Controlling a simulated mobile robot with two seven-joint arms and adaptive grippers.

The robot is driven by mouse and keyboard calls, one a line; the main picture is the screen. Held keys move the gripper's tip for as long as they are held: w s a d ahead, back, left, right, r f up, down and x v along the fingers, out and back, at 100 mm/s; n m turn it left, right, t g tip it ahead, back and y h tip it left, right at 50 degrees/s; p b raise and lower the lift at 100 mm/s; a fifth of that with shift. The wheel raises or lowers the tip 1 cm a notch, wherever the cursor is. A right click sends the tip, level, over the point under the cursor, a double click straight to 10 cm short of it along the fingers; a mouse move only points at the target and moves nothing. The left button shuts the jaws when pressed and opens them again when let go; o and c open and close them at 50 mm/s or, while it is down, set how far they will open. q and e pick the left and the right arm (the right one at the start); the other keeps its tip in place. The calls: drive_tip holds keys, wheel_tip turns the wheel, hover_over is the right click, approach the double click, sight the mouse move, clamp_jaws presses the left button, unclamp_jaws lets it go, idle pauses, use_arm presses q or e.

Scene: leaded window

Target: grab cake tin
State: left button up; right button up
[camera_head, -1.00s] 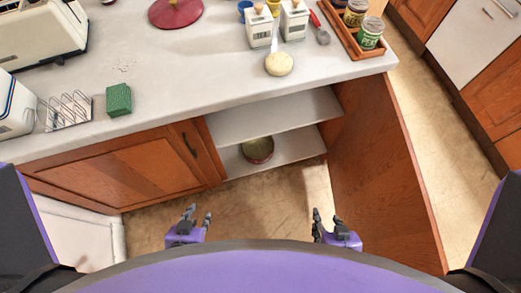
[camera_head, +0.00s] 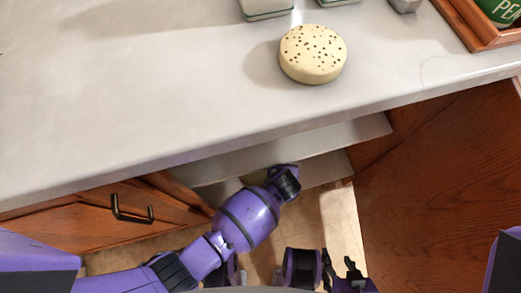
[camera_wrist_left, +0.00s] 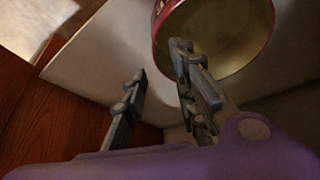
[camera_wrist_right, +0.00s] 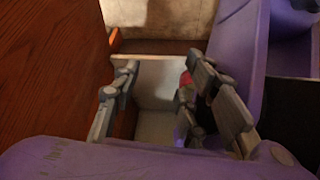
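The cake tin (camera_wrist_left: 222,32) is round with a red outer wall and a dull tan inside. It shows at the top of the left wrist view, on the pale cabinet shelf (camera_wrist_left: 110,50). My left gripper (camera_wrist_left: 158,80) is open and empty; its right finger overlaps the tin's near rim, and I cannot tell if they touch. In the head view my left arm reaches into the open cabinet and hides the tin and that gripper. My right gripper (camera_head: 346,275) is outside, low in front of the cabinet. It looks open and empty in the right wrist view (camera_wrist_right: 163,85).
The countertop (camera_head: 150,110) overhangs the shelves, with a speckled round object (camera_head: 313,54) near its edge. An open wooden door or panel (camera_head: 440,190) stands on the right. A closed door with a dark handle (camera_head: 132,212) is on the left.

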use_arm(q)
drive_tip(key=b+x, duration=0.4)
drive_tip(key=x, duration=0.4)
drive_tip(key=shift+s+d, duration=0.1)
clamp_jaws()
drive_tip(key=shift+r, duration=0.1)
